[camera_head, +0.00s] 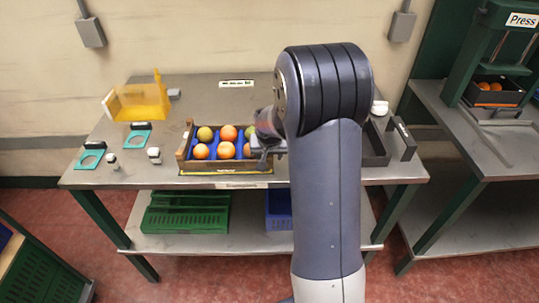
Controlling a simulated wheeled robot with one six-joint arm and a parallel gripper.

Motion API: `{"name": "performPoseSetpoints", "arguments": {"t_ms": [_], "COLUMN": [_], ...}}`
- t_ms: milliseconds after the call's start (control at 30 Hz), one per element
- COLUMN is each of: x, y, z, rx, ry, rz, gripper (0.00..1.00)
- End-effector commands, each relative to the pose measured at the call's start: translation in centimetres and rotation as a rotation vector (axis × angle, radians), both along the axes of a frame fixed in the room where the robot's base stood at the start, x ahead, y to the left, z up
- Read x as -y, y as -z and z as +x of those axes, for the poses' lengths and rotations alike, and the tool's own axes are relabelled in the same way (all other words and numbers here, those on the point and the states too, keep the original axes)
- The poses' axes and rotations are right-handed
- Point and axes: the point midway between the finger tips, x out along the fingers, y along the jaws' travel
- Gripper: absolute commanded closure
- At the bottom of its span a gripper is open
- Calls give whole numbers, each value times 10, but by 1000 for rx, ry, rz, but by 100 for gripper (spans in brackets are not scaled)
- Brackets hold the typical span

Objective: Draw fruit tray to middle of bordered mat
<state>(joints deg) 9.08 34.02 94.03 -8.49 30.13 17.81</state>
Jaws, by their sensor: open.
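The fruit tray (212,167) is a brown, low-walled tray with a blue liner and several orange and greenish fruits. It stands near the front edge of the grey table, left of my arm. A yellow border strip of the mat (211,175) shows along the tray's front side; the rest of the mat is hidden. My gripper (262,147) is open at the tray's right end, partly behind my arm. Whether its fingers touch the tray wall or a fruit cannot be told.
A yellow stand (141,101), two teal pads with rings (90,156) and small white-topped pieces (154,153) lie left of the tray. A dark tray (377,148) stands at the right. A press (498,50) is on the right-hand table. The table's back middle is mostly clear.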

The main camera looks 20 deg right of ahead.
Motion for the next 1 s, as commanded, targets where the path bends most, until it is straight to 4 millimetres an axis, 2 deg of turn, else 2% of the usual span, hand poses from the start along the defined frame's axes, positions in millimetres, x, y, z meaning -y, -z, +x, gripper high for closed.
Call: {"name": "performPoseSetpoints", "arguments": {"t_ms": [167,500,700,1000], "x": [-2,-10,-13,-15], "y": [-12,-65,-89,-99], "z": [-4,-24,-34,-39], "rx": [3,6,2,0], "ry": [0,0,0,0], "rz": [0,-1,0,0], "gripper": [53,53,53,53]}}
